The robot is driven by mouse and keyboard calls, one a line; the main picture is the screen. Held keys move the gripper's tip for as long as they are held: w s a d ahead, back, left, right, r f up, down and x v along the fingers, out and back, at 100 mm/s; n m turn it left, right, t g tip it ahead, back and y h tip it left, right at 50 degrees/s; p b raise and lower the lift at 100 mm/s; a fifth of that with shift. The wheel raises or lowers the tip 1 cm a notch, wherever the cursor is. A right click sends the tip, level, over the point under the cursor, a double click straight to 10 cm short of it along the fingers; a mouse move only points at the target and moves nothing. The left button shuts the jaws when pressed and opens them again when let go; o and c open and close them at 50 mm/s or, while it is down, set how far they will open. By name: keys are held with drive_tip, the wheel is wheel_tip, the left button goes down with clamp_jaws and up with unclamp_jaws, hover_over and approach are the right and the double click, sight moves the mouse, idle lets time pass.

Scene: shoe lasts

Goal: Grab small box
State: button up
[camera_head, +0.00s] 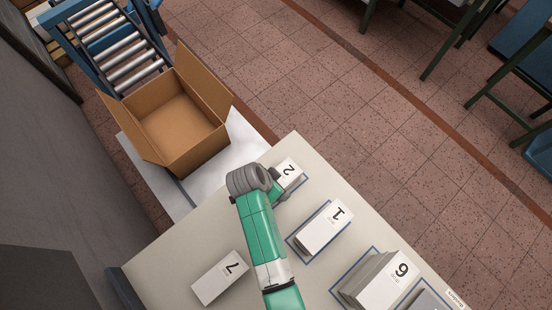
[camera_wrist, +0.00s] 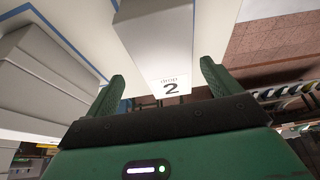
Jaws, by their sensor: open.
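Several small white boxes lie on the pale table. The box marked 2 (camera_head: 290,170) lies at the far edge, partly hidden by my wrist. In the wrist view this box (camera_wrist: 175,40) shows its numbered end between the two green fingers of my gripper (camera_wrist: 162,76). The fingers are apart, one on each side of the box's near end, with gaps showing. I cannot tell how deep the box sits between them. In the head view my gripper (camera_head: 277,188) is beside the box and mostly hidden by the arm.
Box 1 (camera_head: 322,230), box 6 (camera_head: 380,281) and box 7 (camera_head: 220,278) also lie on the table (camera_head: 180,258). Blue outlines surround boxes 1, 2 and 6. An open, empty cardboard carton (camera_head: 152,150) stands beyond the table, near a roller conveyor (camera_head: 120,50).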

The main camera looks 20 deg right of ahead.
sight(279, 181)
drive_tip(key=x, duration=0.6)
drive_tip(key=shift+w+d+b, duration=0.3)
drive_tip(key=shift+w, duration=0.1)
drive_tip(key=shift+c, duration=0.2)
drive_tip(key=shift+w, duration=0.1)
drive_tip(key=c, duration=1.1)
